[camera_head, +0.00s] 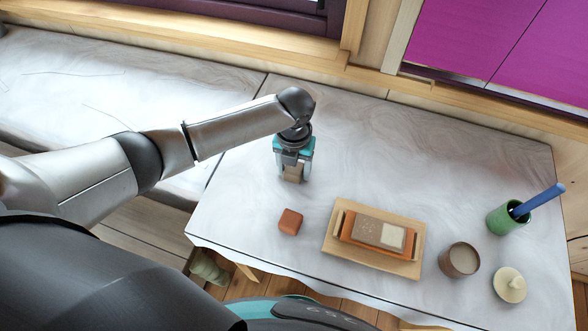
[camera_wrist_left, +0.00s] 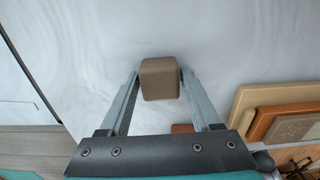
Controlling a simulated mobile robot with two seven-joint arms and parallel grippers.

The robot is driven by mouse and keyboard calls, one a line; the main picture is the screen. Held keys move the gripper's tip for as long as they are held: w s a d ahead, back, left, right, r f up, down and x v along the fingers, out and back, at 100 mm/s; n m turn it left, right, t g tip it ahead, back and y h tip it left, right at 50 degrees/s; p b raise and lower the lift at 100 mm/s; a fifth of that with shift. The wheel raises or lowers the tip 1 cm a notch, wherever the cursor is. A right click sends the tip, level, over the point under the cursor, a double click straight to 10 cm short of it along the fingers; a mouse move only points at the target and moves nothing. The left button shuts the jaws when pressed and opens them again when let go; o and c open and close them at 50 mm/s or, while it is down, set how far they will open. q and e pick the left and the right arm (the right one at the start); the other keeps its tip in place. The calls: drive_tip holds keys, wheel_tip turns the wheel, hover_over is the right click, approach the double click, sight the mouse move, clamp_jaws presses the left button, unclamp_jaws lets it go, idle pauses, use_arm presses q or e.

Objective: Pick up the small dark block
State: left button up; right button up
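A small brownish-grey block (camera_head: 292,174) is between the fingers of my left gripper (camera_head: 293,171), above the left part of the table. In the left wrist view the block (camera_wrist_left: 160,79) sits at the fingertips, with the left gripper (camera_wrist_left: 159,76) close against both of its sides and no clear gap. I cannot tell whether the block rests on the table or is just above it. A reddish-brown block (camera_head: 290,221) lies on the table below and in front of the gripper, apart from it. My right gripper is not in view.
A wooden tray (camera_head: 414,229) holding an orange-brown piece with a speckled top stands right of the reddish block. A brown cup (camera_head: 459,260), a cream lid (camera_head: 510,285) and a green cup (camera_head: 507,217) with a blue stick are farther right. The back middle of the marbled table (camera_head: 420,150) is clear.

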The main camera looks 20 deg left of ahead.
use_arm(q)
clamp_jaws()
drive_tip(key=shift+r, duration=0.15)
idle(0.4)
